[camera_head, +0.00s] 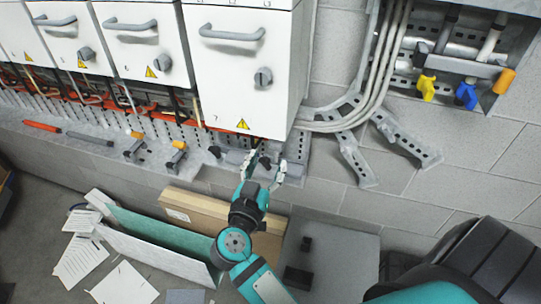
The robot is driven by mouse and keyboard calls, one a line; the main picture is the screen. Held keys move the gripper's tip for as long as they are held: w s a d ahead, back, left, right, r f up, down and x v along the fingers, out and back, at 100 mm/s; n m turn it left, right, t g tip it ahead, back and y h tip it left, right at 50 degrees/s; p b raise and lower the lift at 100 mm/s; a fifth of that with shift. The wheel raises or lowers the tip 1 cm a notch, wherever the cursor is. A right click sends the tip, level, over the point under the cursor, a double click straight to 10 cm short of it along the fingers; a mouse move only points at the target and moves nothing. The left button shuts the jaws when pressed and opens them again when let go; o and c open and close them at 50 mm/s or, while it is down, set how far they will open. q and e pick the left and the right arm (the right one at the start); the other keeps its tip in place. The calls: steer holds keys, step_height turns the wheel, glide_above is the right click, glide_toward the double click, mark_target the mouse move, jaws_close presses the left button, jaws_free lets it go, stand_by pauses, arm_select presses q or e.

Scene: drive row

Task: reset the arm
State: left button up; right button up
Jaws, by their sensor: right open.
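My right gripper (262,168) is at the end of a teal and black arm that comes up from the bottom of the view. Its two fingers are spread apart, with no object seen held between them. The fingertips are just below the large white drive cabinet (245,75), in front of the ledge under it. Whether they touch the ledge is hard to tell. My left gripper is not in view.
White drawers with handles and black knobs line the wall. A grey ledge (75,147) carries a red-handled tool (41,126). Grey cables (375,75) run down at the right. Yellow and blue valve handles (465,95) sit upper right. Boards and papers (80,262) lie below.

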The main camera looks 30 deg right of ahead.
steer(key=shift+s+a+f, duration=0.1)
steer(key=shift+s+a, duration=0.1)
steer(key=shift+a, duration=0.05)
stand_by(0.3)
